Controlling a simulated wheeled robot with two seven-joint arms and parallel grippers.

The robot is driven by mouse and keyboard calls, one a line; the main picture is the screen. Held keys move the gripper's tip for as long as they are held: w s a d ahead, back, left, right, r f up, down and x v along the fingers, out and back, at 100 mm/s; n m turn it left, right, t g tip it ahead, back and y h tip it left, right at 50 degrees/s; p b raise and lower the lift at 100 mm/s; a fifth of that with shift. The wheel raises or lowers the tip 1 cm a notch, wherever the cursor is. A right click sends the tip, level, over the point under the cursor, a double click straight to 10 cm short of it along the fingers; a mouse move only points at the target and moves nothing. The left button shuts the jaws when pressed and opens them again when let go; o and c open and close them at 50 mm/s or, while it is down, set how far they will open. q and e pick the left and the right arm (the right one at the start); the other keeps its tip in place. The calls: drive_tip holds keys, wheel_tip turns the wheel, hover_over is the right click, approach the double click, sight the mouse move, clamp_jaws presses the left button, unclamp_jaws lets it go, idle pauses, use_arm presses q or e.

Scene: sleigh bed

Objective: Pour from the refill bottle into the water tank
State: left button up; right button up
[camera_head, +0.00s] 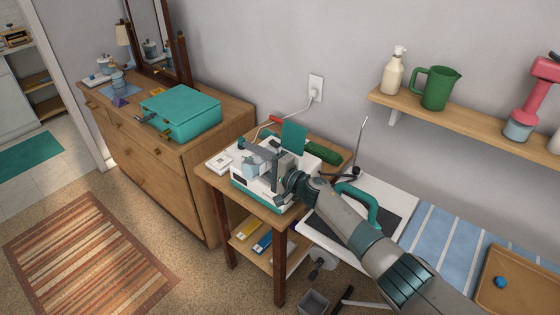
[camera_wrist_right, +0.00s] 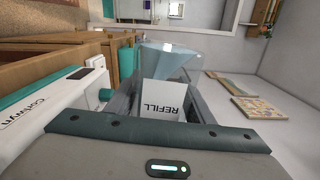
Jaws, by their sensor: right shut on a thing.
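My right gripper (camera_head: 264,160) reaches in from the lower right over the nightstand. It is shut on the refill bottle (camera_head: 256,168), a pale blue, see-through thing between its fingers. In the right wrist view the refill bottle (camera_wrist_right: 162,98) has a white label reading REFILL, upside down in the picture, and a flared pale blue part beyond it. Its exact tilt is hard to tell. A white and teal machine (camera_head: 241,189) stands just below the gripper, with a teal flap (camera_head: 293,137) upright behind. The water tank's opening is hidden or not distinct. My left gripper is out of view.
The wooden nightstand (camera_head: 215,178) also bears a small white device (camera_head: 220,161) and a dark green roll (camera_head: 321,152). A teal case (camera_head: 181,112) sits on the dresser to the left. A wall shelf (camera_head: 462,120) with a green jug (camera_head: 437,88) is at right.

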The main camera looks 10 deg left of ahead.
drive_tip(key=shift+m, duration=0.3)
drive_tip(key=shift+w+d+r+m, duration=0.1)
drive_tip(key=shift+w+r+m, duration=0.1)
drive_tip(key=shift+r+m, duration=0.45)
drive_tip(key=shift+w+d+r+m, duration=0.1)
drive_tip(key=shift+w+r+m, duration=0.2)
drive_tip(key=shift+m, duration=0.65)
idle(2.3)
drive_tip(key=shift+s, duration=0.15)
drive_tip(key=shift+s+a+f+n, duration=0.15)
drive_tip(key=shift+f+n, duration=0.2)
drive_tip(key=shift+n, duration=0.25)
drive_tip(key=shift+s+f+n, duration=0.1)
drive_tip(key=shift+f+n, duration=0.25)
drive_tip(key=shift+n, duration=0.25)
drive_tip(key=shift+f, duration=0.1)
